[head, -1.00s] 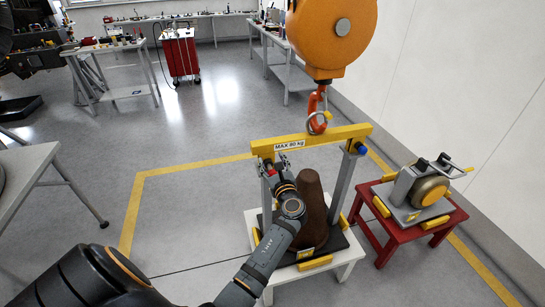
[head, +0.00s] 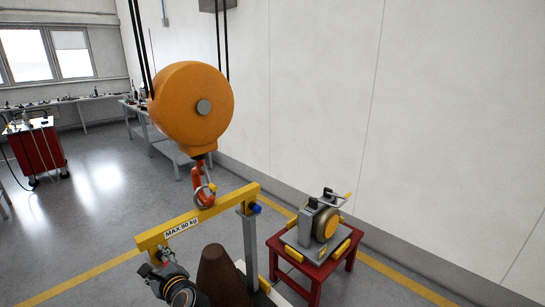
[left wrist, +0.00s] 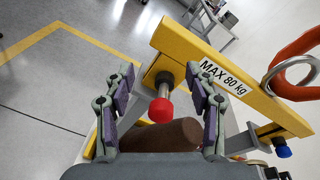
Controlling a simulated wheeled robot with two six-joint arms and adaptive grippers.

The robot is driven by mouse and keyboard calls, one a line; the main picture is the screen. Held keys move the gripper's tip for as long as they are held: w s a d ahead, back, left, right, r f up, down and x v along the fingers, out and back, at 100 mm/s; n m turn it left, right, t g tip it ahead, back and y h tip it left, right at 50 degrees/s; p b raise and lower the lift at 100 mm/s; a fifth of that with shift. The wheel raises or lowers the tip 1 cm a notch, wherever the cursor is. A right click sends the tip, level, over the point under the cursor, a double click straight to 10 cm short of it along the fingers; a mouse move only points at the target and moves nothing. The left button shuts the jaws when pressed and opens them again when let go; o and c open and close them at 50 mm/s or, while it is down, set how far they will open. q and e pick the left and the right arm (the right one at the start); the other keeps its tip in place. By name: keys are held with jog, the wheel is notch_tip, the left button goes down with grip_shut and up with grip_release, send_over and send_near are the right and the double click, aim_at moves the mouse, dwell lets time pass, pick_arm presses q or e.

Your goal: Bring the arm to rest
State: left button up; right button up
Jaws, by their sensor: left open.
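My left gripper (head: 156,266) is at the left end of the yellow lifting beam (head: 190,219) marked MAX 80 kg, at the lower edge of the head view. In the left wrist view its two padded fingers (left wrist: 160,112) are spread open, holding nothing. A pin with a red knob (left wrist: 160,110) sticks out of the beam's end and appears between the fingers, apart from both. I cannot tell how deep it lies between them. My right gripper is not in view.
An orange hoist (head: 190,105) hangs above, its red hook (head: 202,185) through the beam's ring. A brown cone-shaped part (head: 218,275) stands beneath the beam. A red table (head: 318,277) with a grey and gold unit (head: 318,225) stands to the right, near the wall.

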pick_arm(q)
jog(key=s+d+f+n+g+h, duration=0.3)
jog(key=s+f+n+h, duration=0.2)
jog(key=s+f+n, duration=0.6)
jog(key=s+d+f+n+g+h, duration=0.25)
jog(key=s+d+n+h, duration=0.5)
jog(key=s+d, duration=0.5)
jog(key=s+a+f+g+y, duration=0.1)
jog(key=s+a+f, duration=0.1)
jog(key=f, duration=1.1)
jog(key=s+a+f+g, duration=0.1)
jog(key=s+a+f, duration=0.15)
jog(key=f, duration=1.05)
jog(key=s+a+f+g, duration=0.1)
jog(key=s+f, duration=1.4)
jog(key=s, duration=0.2)
jog(key=shift+s+a+f, duration=0.25)
jog(key=shift+f, duration=0.1)
jog(key=shift+n, duration=0.25)
